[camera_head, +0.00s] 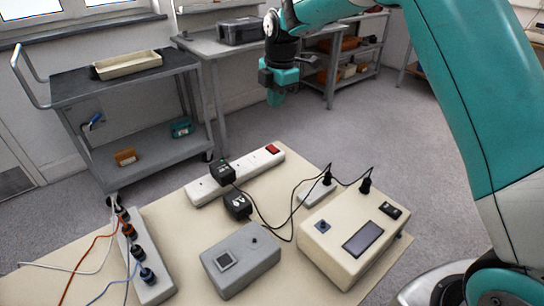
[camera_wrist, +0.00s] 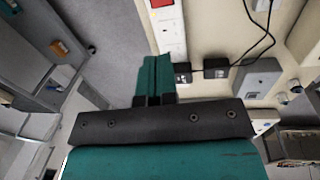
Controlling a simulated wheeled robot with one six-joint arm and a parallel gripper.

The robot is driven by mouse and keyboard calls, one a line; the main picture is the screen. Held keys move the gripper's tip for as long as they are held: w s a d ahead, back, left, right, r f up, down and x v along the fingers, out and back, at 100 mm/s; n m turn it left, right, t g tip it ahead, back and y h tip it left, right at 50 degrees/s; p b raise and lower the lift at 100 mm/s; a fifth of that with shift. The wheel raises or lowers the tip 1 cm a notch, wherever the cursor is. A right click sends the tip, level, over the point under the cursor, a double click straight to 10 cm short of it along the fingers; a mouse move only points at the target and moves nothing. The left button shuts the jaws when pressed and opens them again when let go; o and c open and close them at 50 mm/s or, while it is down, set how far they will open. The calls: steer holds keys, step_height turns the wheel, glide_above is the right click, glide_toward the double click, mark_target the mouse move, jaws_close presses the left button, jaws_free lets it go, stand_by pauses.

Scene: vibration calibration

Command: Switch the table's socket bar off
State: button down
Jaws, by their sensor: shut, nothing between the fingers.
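The white socket bar (camera_head: 205,189) lies along the back edge of the beige table. Its red switch (camera_head: 272,149) is at the far right end; I cannot tell its position. A black adapter (camera_head: 223,173) with a small green mark sits on the bar. The bar (camera_wrist: 172,40) and part of the red switch (camera_wrist: 162,3) show at the top of the wrist view. My teal gripper (camera_head: 275,98) is shut and empty, raised above and beyond the bar, apart from it. Its fingers also show in the wrist view (camera_wrist: 155,65).
A second black adapter (camera_head: 238,204), a grey box (camera_head: 240,262), a beige instrument (camera_head: 345,238) and a small white block (camera_head: 316,192) stand on the table (camera_head: 190,225). A grey strip with several plugs (camera_head: 150,288) is at left. A cart (camera_head: 130,80) stands behind.

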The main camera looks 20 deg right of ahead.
mark_target(271, 146)
steer(key=shift+w+d+f+n, duration=0.15)
steer(key=shift+w+f+n, duration=0.15)
steer(key=shift+w+f, duration=0.25)
steer(key=f, duration=0.4)
steer(key=w+f, duration=0.1)
steer(key=f, duration=0.9)
steer(key=shift+w+a+p, duration=0.25)
steer(key=shift+a+p, duration=0.1)
